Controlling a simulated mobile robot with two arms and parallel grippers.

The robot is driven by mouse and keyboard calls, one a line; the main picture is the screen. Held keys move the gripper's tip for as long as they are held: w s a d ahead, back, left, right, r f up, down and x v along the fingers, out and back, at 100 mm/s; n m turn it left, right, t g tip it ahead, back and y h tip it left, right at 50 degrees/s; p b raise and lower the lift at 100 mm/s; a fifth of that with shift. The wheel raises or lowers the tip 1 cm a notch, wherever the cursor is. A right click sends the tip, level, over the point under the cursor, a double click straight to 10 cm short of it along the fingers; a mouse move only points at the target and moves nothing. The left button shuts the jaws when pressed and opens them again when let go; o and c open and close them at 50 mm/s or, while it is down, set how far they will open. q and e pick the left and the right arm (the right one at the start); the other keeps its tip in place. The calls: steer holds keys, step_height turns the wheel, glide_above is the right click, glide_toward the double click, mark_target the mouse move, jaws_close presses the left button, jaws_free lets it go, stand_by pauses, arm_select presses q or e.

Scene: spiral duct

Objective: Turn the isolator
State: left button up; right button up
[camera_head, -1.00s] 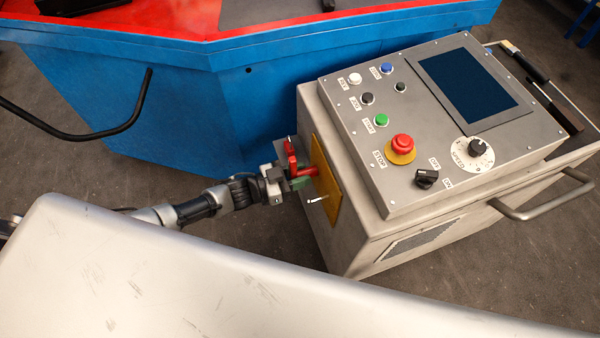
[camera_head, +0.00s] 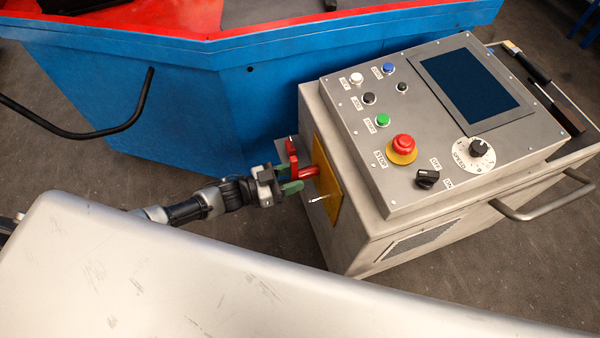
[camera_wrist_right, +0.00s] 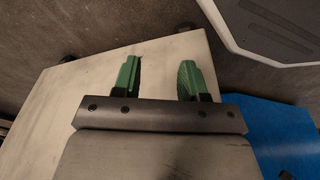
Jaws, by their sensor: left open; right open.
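The isolator is a red handle (camera_head: 307,172) on a yellow plate (camera_head: 331,180) on the left side of the grey control box. A red upright part (camera_head: 292,153) stands at its outer end. My left gripper (camera_head: 291,188), with green fingers, is open just left of the handle. The fingers overlap the handle's lower edge in the picture; I cannot tell whether they touch it. My right gripper (camera_wrist_right: 158,72) is open and empty in the right wrist view, with a pale flat surface behind its fingers.
The control box top (camera_head: 370,150) carries buttons, a red stop button (camera_head: 402,146), a black OFF/ON switch (camera_head: 427,179), a speed dial (camera_head: 475,152) and a screen (camera_head: 470,88). A blue machine (camera_head: 180,90) stands behind. A metal rail handle (camera_head: 530,208) juts out at the right.

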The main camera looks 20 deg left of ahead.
arm_select(q)
steer(key=v, duration=0.8)
steer(key=shift+a, duration=0.15)
arm_select(e)
steer(key=shift+s+f, duration=0.25)
steer(key=shift+f, duration=0.3)
arm_select(q)
steer(key=shift+s, duration=0.15)
arm_select(e)
steer(key=shift+s, duration=0.1)
